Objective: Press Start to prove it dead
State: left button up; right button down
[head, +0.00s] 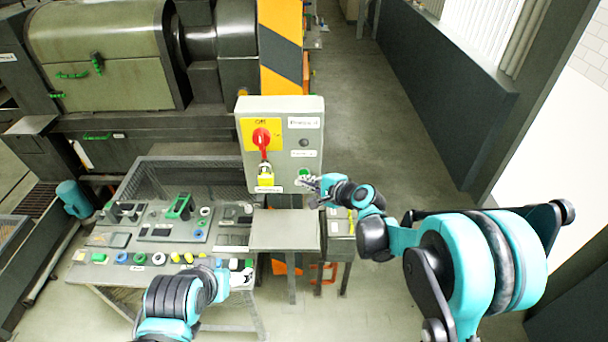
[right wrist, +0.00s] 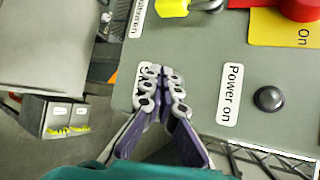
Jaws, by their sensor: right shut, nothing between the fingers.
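The grey control box (head: 280,108) stands on a post at the centre of the head view. A green button (head: 304,173) shows at its lower right. The red switch handle (head: 262,138) on a yellow plate points down to a yellow padlock (head: 266,175). A dark, unlit lamp (right wrist: 268,98) sits by the "Power on" label (right wrist: 230,92). My right gripper (head: 306,183) is shut and empty at the button. In the right wrist view its fingertips (right wrist: 164,90) cover the button and part of a label; I cannot tell whether they touch. My left gripper (head: 242,276) is over the bench's right end, its fingers unclear.
A bench (head: 110,268) with several coloured parts and tools stands left of the box. A small grey shelf (head: 284,232) is below the box. The green press machine (head: 95,55) fills the upper left. The aisle floor (head: 360,110) to the right is clear.

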jog(key=s, duration=0.6)
jog(key=shift+b, duration=0.35)
dwell(0.6)
